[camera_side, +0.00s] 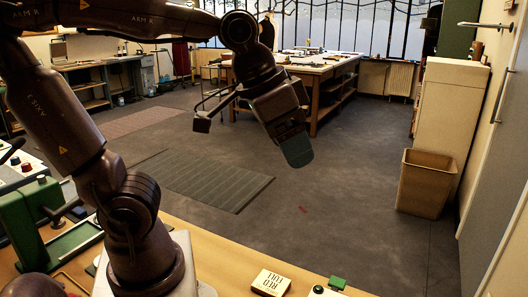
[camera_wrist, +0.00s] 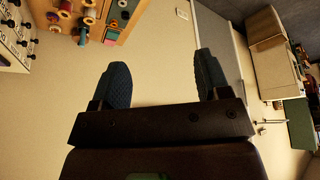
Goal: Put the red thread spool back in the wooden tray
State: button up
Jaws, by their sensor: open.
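My gripper (camera_side: 297,150) is raised high over the room floor in the side view, with nothing in it. In the wrist view its two dark, ribbed fingers (camera_wrist: 163,78) stand wide apart with an empty gap between them. A wooden tray or rack (camera_wrist: 132,22) shows at the wrist view's upper left, cut off by the top edge. Several small spools lie in or around it, some reddish and some teal. I cannot tell which one is the red thread spool. The gripper is well apart from them. I make out no spool or tray in the side view.
A green machine (camera_side: 45,225) stands at left. A bin (camera_side: 426,183) and a cabinet stand on the floor at right.

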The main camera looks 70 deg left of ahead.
jog(key=shift+n+t, duration=0.3)
jog(key=s, duration=0.1)
jog(key=s+a+f, duration=0.1)
jog(key=s, duration=0.1)
jog(key=s+a+f, duration=0.1)
jog(key=shift+s+f, duration=0.1)
jog(key=shift+s, duration=0.1)
dwell(0.7)
